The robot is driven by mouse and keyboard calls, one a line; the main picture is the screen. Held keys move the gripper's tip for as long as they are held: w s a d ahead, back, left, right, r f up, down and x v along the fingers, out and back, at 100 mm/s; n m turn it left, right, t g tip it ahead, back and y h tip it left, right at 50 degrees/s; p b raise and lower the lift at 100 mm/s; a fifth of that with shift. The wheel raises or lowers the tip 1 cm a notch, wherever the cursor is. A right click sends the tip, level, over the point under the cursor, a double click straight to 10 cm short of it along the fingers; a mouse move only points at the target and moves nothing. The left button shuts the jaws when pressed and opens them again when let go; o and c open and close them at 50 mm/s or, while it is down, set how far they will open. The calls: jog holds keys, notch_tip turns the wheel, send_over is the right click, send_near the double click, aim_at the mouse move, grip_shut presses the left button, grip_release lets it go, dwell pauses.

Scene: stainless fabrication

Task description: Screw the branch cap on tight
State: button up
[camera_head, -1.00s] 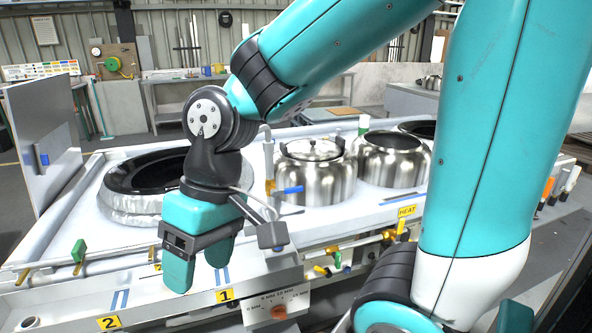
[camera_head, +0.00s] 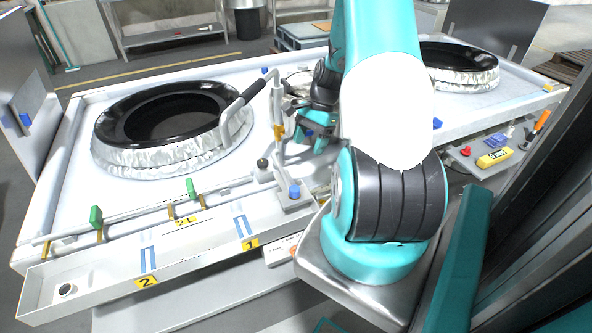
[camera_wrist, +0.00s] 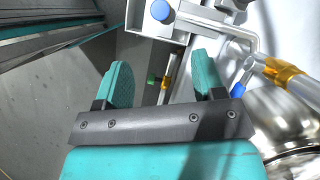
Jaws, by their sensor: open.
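My gripper (camera_wrist: 160,62) is open, with nothing between its two teal fingers in the wrist view. I cannot tell for sure which part is the branch cap. A round blue cap (camera_head: 294,191) sits on a grey block at the bench's front; a similar blue cap shows in the wrist view (camera_wrist: 161,11), beyond the fingertips and apart from them. A small metal ring-like piece (camera_head: 66,290) sits in the tray's left end.
A black-rimmed, foil-wrapped well (camera_head: 130,160) is at left. The front rail carries green handles (camera_head: 96,217). The front tray (camera_head: 200,262) has yellow number tags. A shiny steel vessel (camera_wrist: 290,125) stands close to the gripper's right. Open bench lies left of the well.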

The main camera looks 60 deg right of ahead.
aim_at(294, 188)
jog(key=p+x, duration=0.2)
jog(key=x, duration=1.2)
jog(key=shift+f, duration=0.1)
jog(key=c, duration=1.1)
jog(key=m+t, duration=0.1)
jog(key=m, duration=0.1)
jog(key=m+p, duration=0.1)
jog(key=m, duration=0.2)
jog(key=shift+s+t+h, duration=0.15)
jog(key=shift+t+h, duration=0.25)
jog(key=shift+c, duration=0.2)
jog(key=shift+m, duration=0.4)
